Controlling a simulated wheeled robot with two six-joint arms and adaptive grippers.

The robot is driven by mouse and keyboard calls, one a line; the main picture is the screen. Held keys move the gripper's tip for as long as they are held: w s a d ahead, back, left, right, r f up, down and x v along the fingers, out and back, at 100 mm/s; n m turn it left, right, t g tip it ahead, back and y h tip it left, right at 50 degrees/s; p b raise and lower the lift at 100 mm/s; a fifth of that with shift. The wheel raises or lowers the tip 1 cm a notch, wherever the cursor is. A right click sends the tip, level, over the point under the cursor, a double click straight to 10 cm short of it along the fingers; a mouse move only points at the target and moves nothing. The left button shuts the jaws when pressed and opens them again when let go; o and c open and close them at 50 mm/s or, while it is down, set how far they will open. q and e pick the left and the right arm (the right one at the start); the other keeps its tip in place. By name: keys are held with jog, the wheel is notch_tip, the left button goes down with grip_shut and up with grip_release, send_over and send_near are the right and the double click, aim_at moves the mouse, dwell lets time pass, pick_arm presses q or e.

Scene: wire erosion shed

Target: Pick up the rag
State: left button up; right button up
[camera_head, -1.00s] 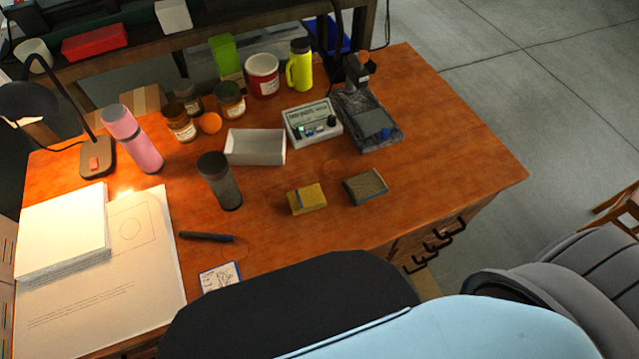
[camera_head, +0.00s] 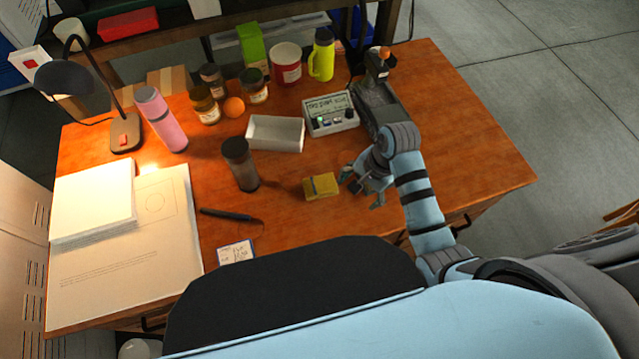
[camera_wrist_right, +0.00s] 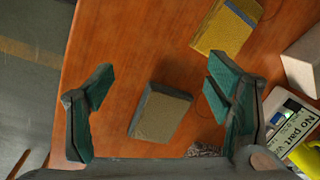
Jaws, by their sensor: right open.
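A yellow folded piece with a blue stripe, which looks like the rag (camera_head: 321,186), lies flat on the wooden table near its front. In the right wrist view the yellow rag (camera_wrist_right: 222,30) is at the top, beyond the right-hand finger. My right gripper (camera_head: 362,187) is open and empty, just right of it. In the right wrist view a tan block with grey sides (camera_wrist_right: 160,113) lies on the table between the open fingers of my right gripper (camera_wrist_right: 158,85), apparently untouched. In the head view my gripper hides this block. My left gripper is not in view.
A black pen (camera_head: 228,215) lies to the left. Several jars and mugs stand at the back. The table's right end (camera_head: 470,130) is clear.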

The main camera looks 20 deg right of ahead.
aim_at(322, 184)
jog(key=w+a+r+m+g+y, duration=0.1)
jog(key=w+a+r+m, duration=0.3)
jog(key=w+r+m, duration=0.3)
jog(key=shift+n, duration=0.6)
jog(key=b+x, duration=0.4)
jog(key=x, duration=0.8)
jog(key=shift+s+a, duration=0.15)
jog(key=shift+a, duration=0.05)
jog(key=shift+a+f, duration=0.15)
jog(key=shift+f, duration=0.15)
jog(key=shift+f, duration=0.15)
